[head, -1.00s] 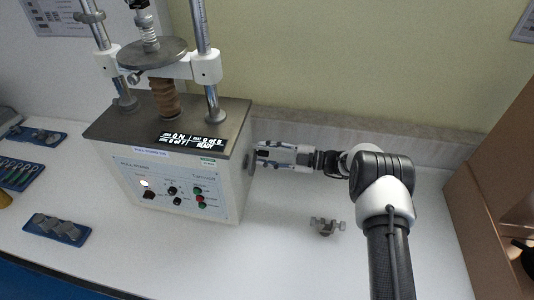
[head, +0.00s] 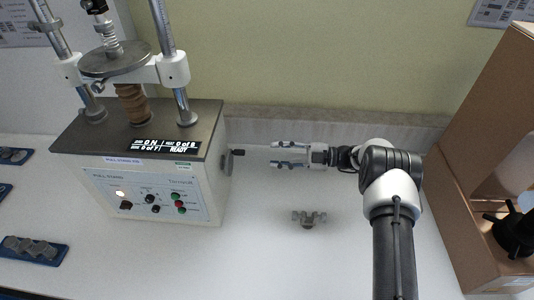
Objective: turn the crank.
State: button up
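The crank (head: 236,153) is a small dark handle on the right side of the pull-stand machine (head: 150,205). Its short grip sticks out to the right. My gripper (head: 273,155) is to the right of the crank, level with it and apart from it. Its two fingers point left at the crank, are spread, and have nothing visible between them. The machine's display (head: 165,146) reads READY and shows zero values.
A small grey metal part (head: 309,219) lies on the white bench below my gripper. A blue tray (head: 32,250) with metal pieces is at the left. A brown box (head: 490,170) stands at the right. The bench between machine and box is mostly clear.

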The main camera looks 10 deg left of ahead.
jog(key=shift+d, duration=0.15)
jog(key=n+b, duration=0.2)
jog(key=n, duration=2.7)
send_near(242, 151)
jog(key=a+b, duration=0.1)
jog(key=a, duration=0.5)
jog(key=a+f+b, duration=0.1)
jog(key=a, duration=0.3)
jog(key=shift+s+b, duration=0.25)
jog(key=shift+b, duration=0.05)
jog(key=shift+c, duration=0.4)
